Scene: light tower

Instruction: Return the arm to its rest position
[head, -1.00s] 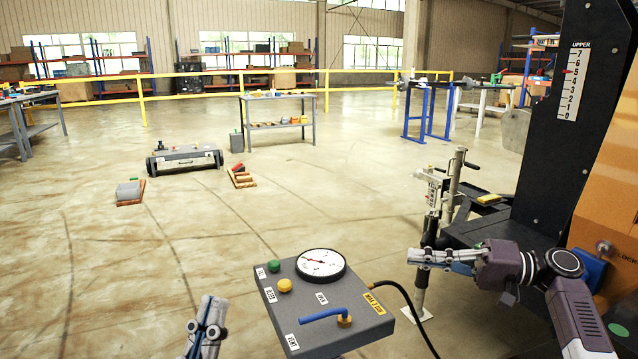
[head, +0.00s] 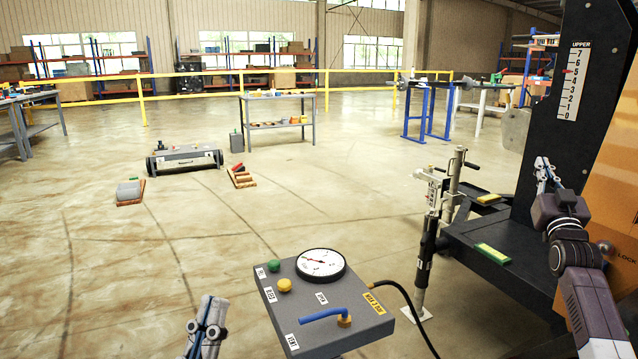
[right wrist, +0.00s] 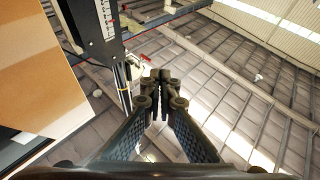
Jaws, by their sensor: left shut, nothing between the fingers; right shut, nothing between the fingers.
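My right gripper (head: 543,168) is raised at the right in the head view, in front of the black mast and left of the orange panel. Its fingers point up and it is shut and empty. In the right wrist view its shut fingers (right wrist: 160,78) meet with nothing between them, and the ceiling shows behind. My left gripper (head: 213,305) is low in the head view, left of the grey control box. It is shut and empty.
The grey control box (head: 325,295) with gauge and blue lever stands at the front centre. The light tower's black mast (head: 553,120), its base and a jack leg (head: 426,255) stand at the right. Open floor (head: 130,270) lies to the left.

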